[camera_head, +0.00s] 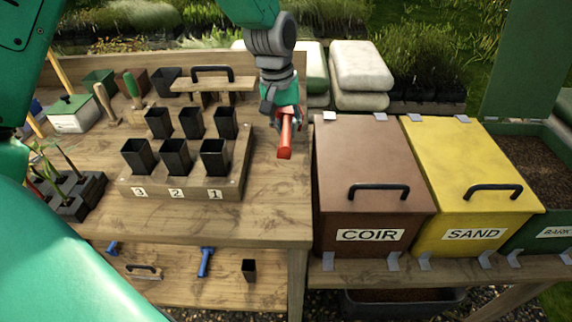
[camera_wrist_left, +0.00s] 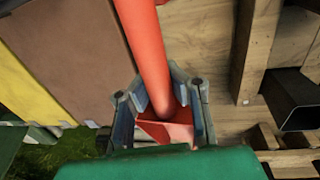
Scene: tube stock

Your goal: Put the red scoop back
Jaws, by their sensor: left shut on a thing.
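The red scoop (camera_head: 286,136) is held in my left gripper (camera_head: 284,112), above the right end of the wooden bench, just left of the brown COIR bin. In the head view its red handle points toward the camera and slightly down. In the left wrist view the scoop's long round handle (camera_wrist_left: 145,45) runs up out of frame, and its red angular part (camera_wrist_left: 168,132) sits between the fingers of the left gripper (camera_wrist_left: 165,100). The gripper partly hides the scoop in both views. My right gripper is not in view.
The lidded COIR bin (camera_head: 360,155) and yellow SAND bin (camera_head: 455,150) are closed; the BARK bin (camera_head: 535,150) stands open. A numbered wooden block (camera_head: 225,188) holds several black pots. The bench top (camera_head: 275,215) in front is clear. Blue-handled tools (camera_head: 206,262) lie on the lower shelf.

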